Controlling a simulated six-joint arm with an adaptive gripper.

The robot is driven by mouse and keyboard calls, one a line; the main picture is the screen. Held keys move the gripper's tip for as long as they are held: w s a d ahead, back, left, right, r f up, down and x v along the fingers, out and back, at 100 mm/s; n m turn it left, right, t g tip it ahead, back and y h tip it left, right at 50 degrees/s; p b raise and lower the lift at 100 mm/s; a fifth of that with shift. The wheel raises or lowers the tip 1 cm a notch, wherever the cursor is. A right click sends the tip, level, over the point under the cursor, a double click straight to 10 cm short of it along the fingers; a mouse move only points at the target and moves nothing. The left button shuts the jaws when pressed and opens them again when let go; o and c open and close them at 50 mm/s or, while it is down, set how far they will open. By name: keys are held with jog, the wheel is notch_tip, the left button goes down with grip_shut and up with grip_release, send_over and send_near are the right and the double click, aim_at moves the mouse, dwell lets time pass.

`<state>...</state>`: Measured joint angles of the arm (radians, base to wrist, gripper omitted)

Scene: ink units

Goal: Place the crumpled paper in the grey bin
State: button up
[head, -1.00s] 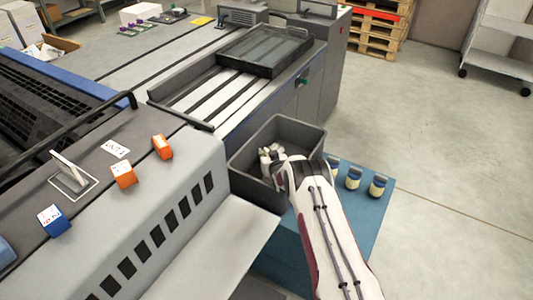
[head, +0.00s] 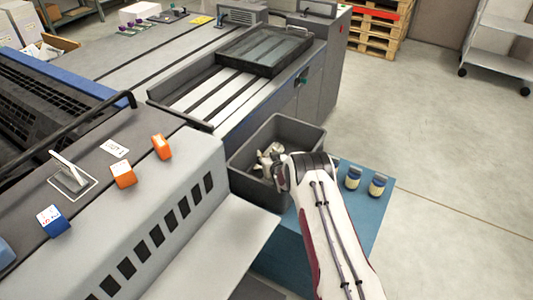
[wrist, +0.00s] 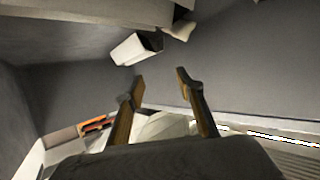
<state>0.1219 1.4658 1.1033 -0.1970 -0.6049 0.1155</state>
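The grey bin (head: 240,182) stands open beside the press, and its dark inner walls fill much of the wrist view (wrist: 250,65). My gripper (wrist: 160,77) is open, its two fingers well apart with nothing between the tips. In the head view my wrist is over the right part of the bin and mostly hides the gripper. Pale crumpled shapes (head: 265,158) show inside the bin, next to my wrist. In the wrist view a whitish crumpled shape (wrist: 163,127) lies beyond the finger bases; I cannot tell whether it touches them.
A white piece with a dark end (wrist: 130,49) shows in the wrist view. The press (head: 150,200) borders the bin at left, with orange blocks (head: 161,146) on top.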

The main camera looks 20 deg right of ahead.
jog(key=shift+v, duration=1)
notch_tip(320, 180, up, 7)
jog(key=shift+r, duration=0.2)
jog(key=shift+w+r, duration=0.1)
jog(key=shift+r, duration=0.05)
